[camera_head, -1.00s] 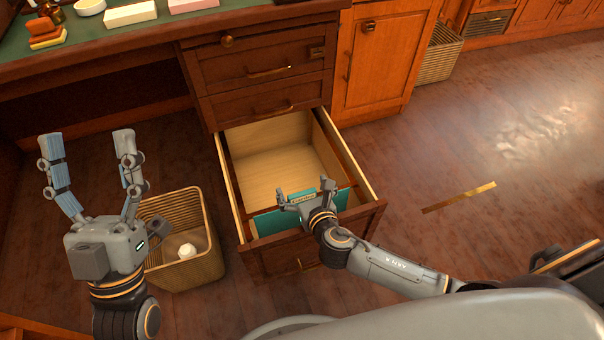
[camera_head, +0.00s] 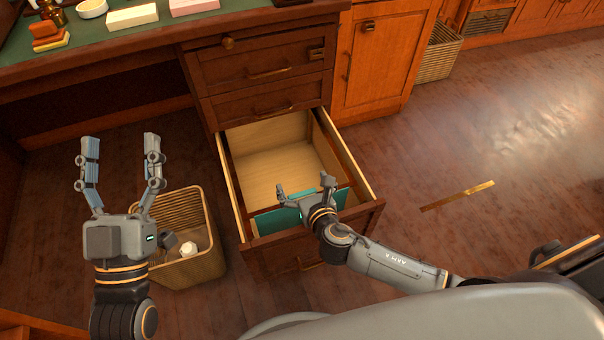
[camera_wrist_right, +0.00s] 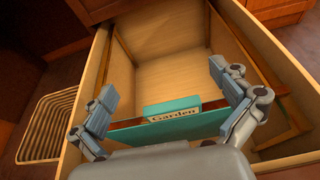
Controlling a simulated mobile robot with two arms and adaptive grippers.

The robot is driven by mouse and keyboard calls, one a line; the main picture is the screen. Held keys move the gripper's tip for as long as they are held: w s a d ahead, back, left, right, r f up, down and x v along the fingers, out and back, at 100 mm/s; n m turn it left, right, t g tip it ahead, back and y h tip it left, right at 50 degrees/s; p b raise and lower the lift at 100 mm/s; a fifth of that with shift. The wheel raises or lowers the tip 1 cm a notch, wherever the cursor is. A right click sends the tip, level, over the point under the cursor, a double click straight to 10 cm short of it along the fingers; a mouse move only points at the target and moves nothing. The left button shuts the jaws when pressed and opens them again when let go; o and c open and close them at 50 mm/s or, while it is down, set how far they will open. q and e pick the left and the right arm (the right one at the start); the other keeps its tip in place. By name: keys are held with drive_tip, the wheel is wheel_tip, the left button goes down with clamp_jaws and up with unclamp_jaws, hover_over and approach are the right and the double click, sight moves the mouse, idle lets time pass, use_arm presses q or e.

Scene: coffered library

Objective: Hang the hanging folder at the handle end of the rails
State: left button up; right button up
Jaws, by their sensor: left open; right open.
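The teal hanging folder (camera_head: 278,219) hangs across the rails inside the open drawer (camera_head: 364,171), close to the drawer's front, handle-side panel. In the right wrist view the folder (camera_wrist_right: 190,126) has a tab (camera_wrist_right: 171,114) reading "Garden" and sits upright. A dark rail (camera_head: 232,178) runs along the drawer's left side. My right gripper (camera_head: 304,188) is open above the folder; its fingers stand apart on either side of the tab, not closed on it. My left gripper (camera_head: 119,145) is open and empty, raised left of the drawer.
A wicker basket (camera_head: 213,262) with a white crumpled item (camera_head: 188,248) stands left of the drawer, near my left gripper. The desk (camera_head: 120,43) holds boxes and small items. A brass strip (camera_head: 457,196) lies on the floor at right. The back of the drawer is empty.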

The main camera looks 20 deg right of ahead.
drive_tip(key=shift+r+p, duration=0.4)
drive_tip(key=shift+p, duration=0.05)
drive_tip(key=shift+r+p, duration=0.7)
drive_tip(key=shift+p, duration=0.1)
use_arm(q)
wheel_tip(320, 180, down, 13)
drive_tip(key=w+a+g+y, duration=0.1)
drive_tip(key=g+y, duration=0.1)
drive_tip(key=g, duration=0.6)
drive_tip(key=shift+w+a+f+y+p, duration=0.2)
drive_tip(key=shift+a+y+p, duration=0.1)
drive_tip(key=shift+y+p, duration=0.1)
use_arm(e)
drive_tip(key=shift+r, duration=0.3)
